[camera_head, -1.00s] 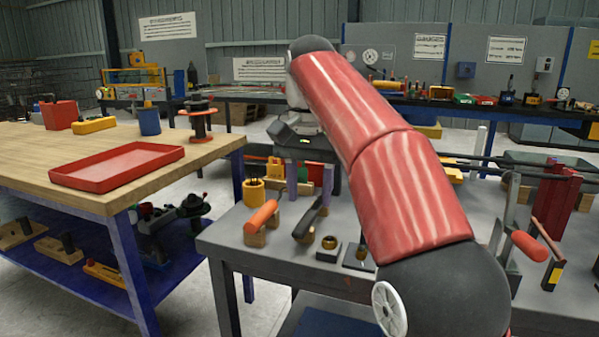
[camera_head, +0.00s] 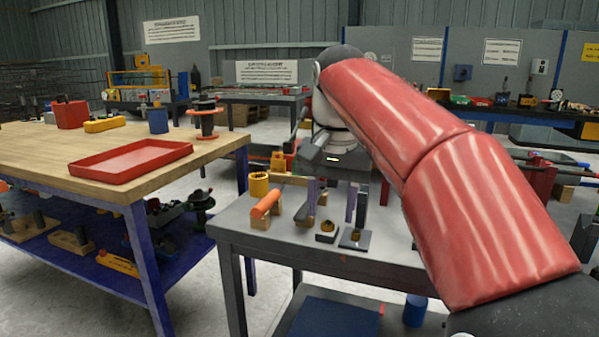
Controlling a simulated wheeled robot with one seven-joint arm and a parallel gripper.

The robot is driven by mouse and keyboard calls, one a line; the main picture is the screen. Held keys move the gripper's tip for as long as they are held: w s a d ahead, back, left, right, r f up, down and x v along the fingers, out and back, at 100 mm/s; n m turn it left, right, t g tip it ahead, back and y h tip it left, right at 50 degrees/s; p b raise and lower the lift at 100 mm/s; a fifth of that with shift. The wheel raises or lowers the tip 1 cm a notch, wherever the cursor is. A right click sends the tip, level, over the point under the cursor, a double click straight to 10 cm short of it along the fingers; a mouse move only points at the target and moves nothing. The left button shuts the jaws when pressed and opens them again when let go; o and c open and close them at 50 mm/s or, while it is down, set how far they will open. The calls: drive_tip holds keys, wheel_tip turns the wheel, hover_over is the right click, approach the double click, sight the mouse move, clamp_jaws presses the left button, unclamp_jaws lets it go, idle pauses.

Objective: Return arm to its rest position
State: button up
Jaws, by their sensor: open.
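My red arm with dark joints runs from the lower right up to the top middle and then down to my gripper (camera_head: 331,203). The gripper hangs under a dark grey body, with two greyish-purple fingers apart and nothing seen between them. It is over the grey bench (camera_head: 380,262), near the small tools there. The exact gap between the fingertips and the bench is hard to tell. My arm hides much of the bench's right side.
On the grey bench are an orange-handled tool (camera_head: 266,204), a yellow cup (camera_head: 259,184) and a small block with a brass top (camera_head: 327,232). A wooden table (camera_head: 50,160) with a red tray (camera_head: 130,161) stands left. Floor shows between the benches.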

drive_tip(key=s+d+f+n+t, duration=0.1)
drive_tip(key=s+d+f+t, duration=0.1)
drive_tip(key=s+d+f, duration=0.3)
drive_tip(key=s+d+f+n+t, duration=0.2)
drive_tip(key=s+d+f, duration=0.3)
drive_tip(key=s+f, duration=0.9)
drive_tip(key=shift+f+t, duration=0.3)
drive_tip(key=shift+f, duration=0.2)
